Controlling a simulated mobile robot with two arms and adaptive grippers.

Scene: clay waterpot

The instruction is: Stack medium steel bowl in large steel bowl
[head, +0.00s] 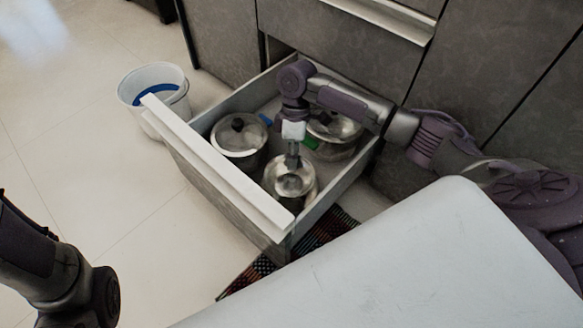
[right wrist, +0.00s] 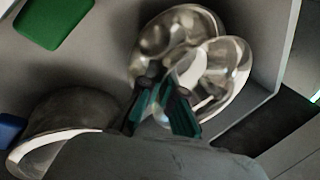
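The medium steel bowl (right wrist: 234,62) shows in the right wrist view, tilted and overlapping the large steel bowl (right wrist: 150,38). In the head view the shiny bowls (head: 290,184) sit together at the drawer's front right corner and are hard to tell apart. My right gripper (head: 293,162) reaches down to their back rim. In the right wrist view its fingers (right wrist: 162,106) are close together with the medium bowl's rim between them. Whether the medium bowl rests on the large one is unclear. My left arm shows at lower left, its gripper out of view.
The bowls are inside an open drawer (head: 226,186). A lidded pot (head: 238,140) stands left and another pot (head: 335,132) stands behind. Green and blue pieces lie on the drawer floor. A white bucket (head: 150,88) stands outside. A white countertop (head: 430,262) lies in front.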

